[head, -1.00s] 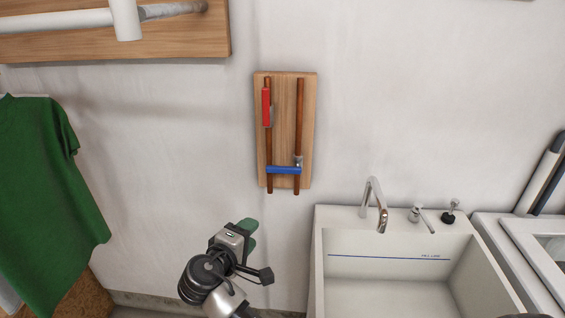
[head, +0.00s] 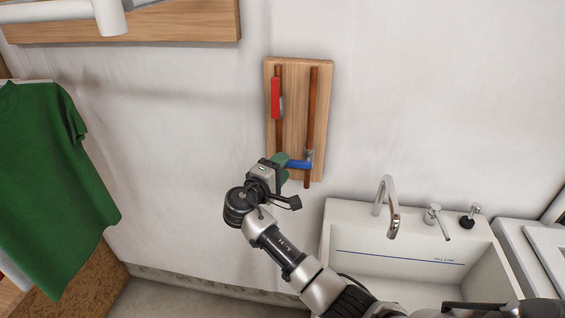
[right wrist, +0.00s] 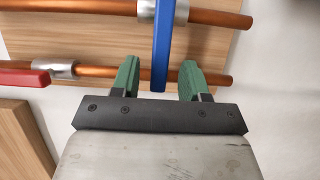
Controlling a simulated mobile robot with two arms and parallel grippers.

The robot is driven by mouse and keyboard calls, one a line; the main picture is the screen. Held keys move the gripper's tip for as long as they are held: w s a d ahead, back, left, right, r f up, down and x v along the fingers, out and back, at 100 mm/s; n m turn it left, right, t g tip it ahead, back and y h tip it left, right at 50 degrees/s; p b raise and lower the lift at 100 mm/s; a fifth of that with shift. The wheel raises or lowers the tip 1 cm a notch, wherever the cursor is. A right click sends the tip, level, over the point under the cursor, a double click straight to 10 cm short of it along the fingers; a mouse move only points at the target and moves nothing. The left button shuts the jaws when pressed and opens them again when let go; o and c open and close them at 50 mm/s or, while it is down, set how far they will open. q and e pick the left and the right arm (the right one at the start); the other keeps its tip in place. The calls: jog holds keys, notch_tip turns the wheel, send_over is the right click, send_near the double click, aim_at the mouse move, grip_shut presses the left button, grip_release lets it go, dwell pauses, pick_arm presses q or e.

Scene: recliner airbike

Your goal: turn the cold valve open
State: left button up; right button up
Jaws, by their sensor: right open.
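The cold valve has a blue lever (head: 298,164) that lies crosswise to the right copper pipe (head: 312,110) on a wooden wall board. Its free end reaches left across the left pipe, partly hidden by my gripper in the head view. My right gripper (head: 281,167), with green fingertips, is at the lever's free end. In the right wrist view the gripper (right wrist: 160,78) is open, and the blue lever (right wrist: 163,45) runs between the two fingers with gaps on both sides. My left gripper is not in view.
A red lever (head: 275,98) lies along the left pipe (head: 278,135), above my gripper. A white sink (head: 345,215) with a faucet (head: 390,205) stands at lower right. A green shirt (head: 50,180) hangs at left. Bare wall lies between shirt and board.

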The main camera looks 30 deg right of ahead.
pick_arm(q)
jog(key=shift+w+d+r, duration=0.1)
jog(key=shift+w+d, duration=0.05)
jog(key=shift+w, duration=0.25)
pick_arm(e)
jog(key=shift+w+d, duration=0.2)
jog(key=shift+d, duration=0.15)
jog(key=shift+c, duration=0.5)
grip_shut()
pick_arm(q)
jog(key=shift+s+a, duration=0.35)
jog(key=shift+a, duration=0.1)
